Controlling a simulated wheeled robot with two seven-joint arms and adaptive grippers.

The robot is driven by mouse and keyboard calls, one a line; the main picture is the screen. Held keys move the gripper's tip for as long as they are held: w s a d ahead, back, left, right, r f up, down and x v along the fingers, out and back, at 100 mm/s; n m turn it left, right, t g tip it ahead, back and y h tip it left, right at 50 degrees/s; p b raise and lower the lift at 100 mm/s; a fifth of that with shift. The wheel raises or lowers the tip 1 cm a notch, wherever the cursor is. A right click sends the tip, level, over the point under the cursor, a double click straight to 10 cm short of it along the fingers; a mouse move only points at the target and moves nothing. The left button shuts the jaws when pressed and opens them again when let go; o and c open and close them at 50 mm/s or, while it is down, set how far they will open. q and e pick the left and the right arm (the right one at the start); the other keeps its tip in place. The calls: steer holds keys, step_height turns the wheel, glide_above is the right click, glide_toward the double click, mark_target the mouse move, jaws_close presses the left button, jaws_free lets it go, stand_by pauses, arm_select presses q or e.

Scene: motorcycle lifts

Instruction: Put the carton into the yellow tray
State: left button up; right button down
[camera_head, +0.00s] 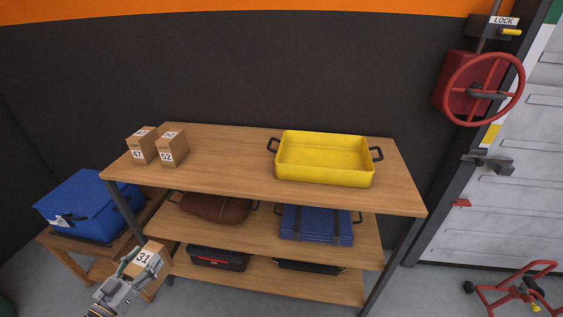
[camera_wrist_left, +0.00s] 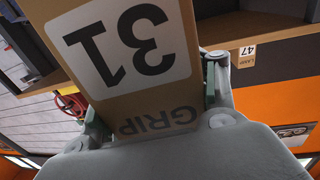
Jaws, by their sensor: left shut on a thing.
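The yellow tray (camera_head: 325,177) stands empty on the right part of the top shelf, with a black handle at each end. My left gripper (camera_head: 141,264) is shut on a brown carton (camera_head: 153,285) labelled 31, in front of the shelf unit's left end and below its top shelf. In the left wrist view the carton (camera_wrist_left: 120,45) fills the space between the fingers, its 31 label facing the camera and the word GRIP near the palm. My right gripper is in neither view.
Two cartons, 47 (camera_head: 137,150) and 52 (camera_head: 171,152), stand at the left of the wooden top shelf (camera_head: 232,165). Its middle is clear. A blue bin (camera_head: 75,205) sits on a low table at left. A brown bag (camera_head: 215,207) and blue folded item (camera_head: 316,225) lie on the middle shelf.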

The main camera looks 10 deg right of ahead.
arm_select(q)
steer(key=shift+s+d+f+n+t+y, duration=0.3)
steer(key=shift+s+d+f+n+y, duration=0.15)
steer(key=shift+s+d, duration=0.25)
steer(key=shift+s+d+f+n+t+y, duration=0.15)
steer(key=shift+d+n+y, duration=0.15)
steer(key=shift+d+y, duration=0.2)
steer(key=shift+d+f+n+t+y, duration=0.2)
steer(key=shift+d+n+y, duration=0.05)
steer(key=shift+d+y, duration=0.2)
steer(key=shift+s+d+f+n+t+y, duration=0.15)
steer(key=shift+d+n+y, duration=0.15)
steer(key=shift+d+y, duration=0.2)
steer(key=shift+d+n+t+y, duration=0.3)
steer(key=shift+d+n+y, duration=0.7)
steer(key=shift+d+y, duration=0.55)
steer(key=shift+w+d+r+y, duration=0.1)
steer(key=shift+d+y, duration=0.15)
steer(key=shift+d, duration=0.25)
steer(key=shift+d+n+y, duration=0.3)
steer(key=shift+d+n, duration=0.1)
steer(key=shift+d, duration=0.15)
